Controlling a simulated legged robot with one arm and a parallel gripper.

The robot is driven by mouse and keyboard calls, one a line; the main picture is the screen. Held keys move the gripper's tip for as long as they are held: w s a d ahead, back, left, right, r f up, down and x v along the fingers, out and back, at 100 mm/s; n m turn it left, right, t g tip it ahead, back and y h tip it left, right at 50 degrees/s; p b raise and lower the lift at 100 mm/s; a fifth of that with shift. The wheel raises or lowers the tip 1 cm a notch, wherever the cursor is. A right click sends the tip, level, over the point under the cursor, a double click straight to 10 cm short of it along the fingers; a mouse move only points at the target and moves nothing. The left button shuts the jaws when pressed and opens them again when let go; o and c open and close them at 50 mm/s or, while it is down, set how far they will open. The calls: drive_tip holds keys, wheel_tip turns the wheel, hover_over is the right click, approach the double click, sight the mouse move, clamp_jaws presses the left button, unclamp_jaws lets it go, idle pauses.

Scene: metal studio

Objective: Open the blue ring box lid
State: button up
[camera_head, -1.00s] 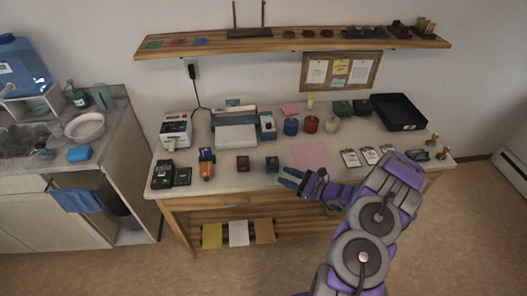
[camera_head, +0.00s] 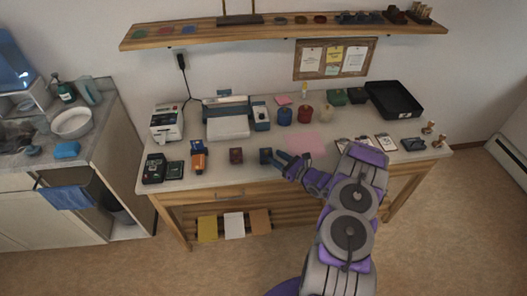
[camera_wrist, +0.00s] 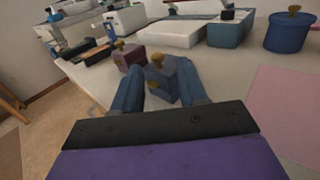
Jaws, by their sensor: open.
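The blue ring box (camera_head: 265,156) is a small dark blue box near the front edge of the workbench. In the wrist view the blue ring box (camera_wrist: 163,80) sits between my two blue fingers and has a gold knob on top. The lid looks closed. My gripper (camera_head: 281,157) is just right of the box in the head view. In the wrist view my gripper (camera_wrist: 160,72) is open, with one finger on each side of the box. I cannot tell whether either finger touches it.
A dark red-brown box (camera_head: 236,155) stands close to the left of the blue box. An orange and blue device (camera_head: 198,157) is further left. A pink sheet (camera_head: 307,145) lies to the right. Blue, red and cream round pots, including a blue one (camera_head: 284,117), stand behind.

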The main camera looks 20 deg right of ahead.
sight(268, 153)
drive_tip(key=b+x, duration=0.1)
drive_tip(key=x, duration=0.7)
drive_tip(key=shift+s+a, duration=0.1)
drive_tip(key=shift+s, duration=0.05)
drive_tip(key=shift+c, duration=0.5)
clamp_jaws()
